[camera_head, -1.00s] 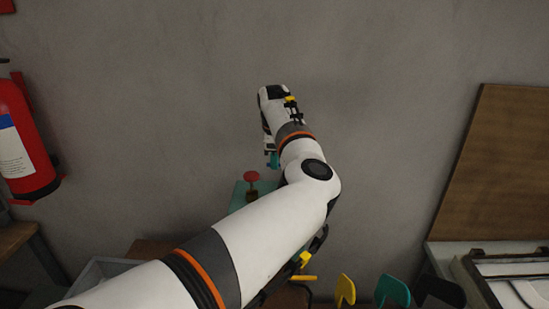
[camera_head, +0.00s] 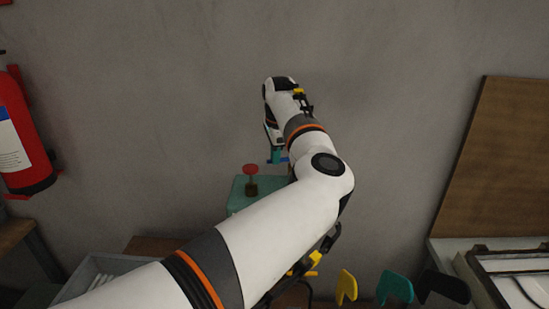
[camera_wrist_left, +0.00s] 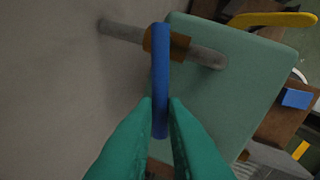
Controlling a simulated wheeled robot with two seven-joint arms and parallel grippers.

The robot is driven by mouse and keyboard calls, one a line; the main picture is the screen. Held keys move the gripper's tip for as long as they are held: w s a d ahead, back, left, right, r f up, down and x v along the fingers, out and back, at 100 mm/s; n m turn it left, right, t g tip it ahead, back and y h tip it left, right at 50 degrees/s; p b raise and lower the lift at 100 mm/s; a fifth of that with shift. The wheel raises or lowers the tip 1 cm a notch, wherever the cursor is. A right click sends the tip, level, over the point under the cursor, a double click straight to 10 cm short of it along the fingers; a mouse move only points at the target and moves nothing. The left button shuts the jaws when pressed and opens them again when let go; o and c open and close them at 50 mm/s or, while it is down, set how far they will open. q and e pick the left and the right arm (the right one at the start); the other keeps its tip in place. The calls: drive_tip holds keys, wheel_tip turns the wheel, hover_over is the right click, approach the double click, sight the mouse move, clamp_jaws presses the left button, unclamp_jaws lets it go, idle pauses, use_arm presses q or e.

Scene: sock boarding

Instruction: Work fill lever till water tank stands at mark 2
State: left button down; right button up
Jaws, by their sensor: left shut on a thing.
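My left gripper (camera_head: 276,156) is by the wall, just above and right of the teal box (camera_head: 240,188). In the left wrist view its green fingers (camera_wrist_left: 160,103) are shut on a blue lever (camera_wrist_left: 160,65). The lever's far end meets a brown collar (camera_wrist_left: 180,46) on a grey rod (camera_wrist_left: 120,32), beside the teal box's flat face (camera_wrist_left: 225,85). A red knob (camera_head: 251,169) on a dark stem stands on the box. My left arm hides part of the box. I can make out no water level or mark. My right gripper is not in view.
A fire extinguisher (camera_head: 22,145) hangs on the wall at left. A grey bin (camera_head: 90,272) is at lower left. Yellow (camera_head: 347,286), teal (camera_head: 396,288) and black (camera_head: 442,287) flat shapes stand at lower right. A brown board (camera_head: 505,165) leans at right.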

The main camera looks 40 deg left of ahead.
use_arm(q)
drive_tip(key=shift+s+d+r+n+b, duration=0.15)
drive_tip(key=shift+d+n+b, duration=0.25)
drive_tip(key=shift+n, duration=0.7)
drive_tip(key=shift+s+d+n+g, duration=0.1)
drive_tip(key=shift+d+n+g, duration=0.25)
drive_tip(key=shift+n, duration=0.45)
drive_tip(key=shift+y, duration=0.3)
drive_tip(key=c, duration=1.5)
unclamp_jaws()
drive_tip(key=shift+d, duration=0.1)
drive_tip(key=shift+b+v, duration=1.55)
drive_tip(key=shift+v, duration=4.45)
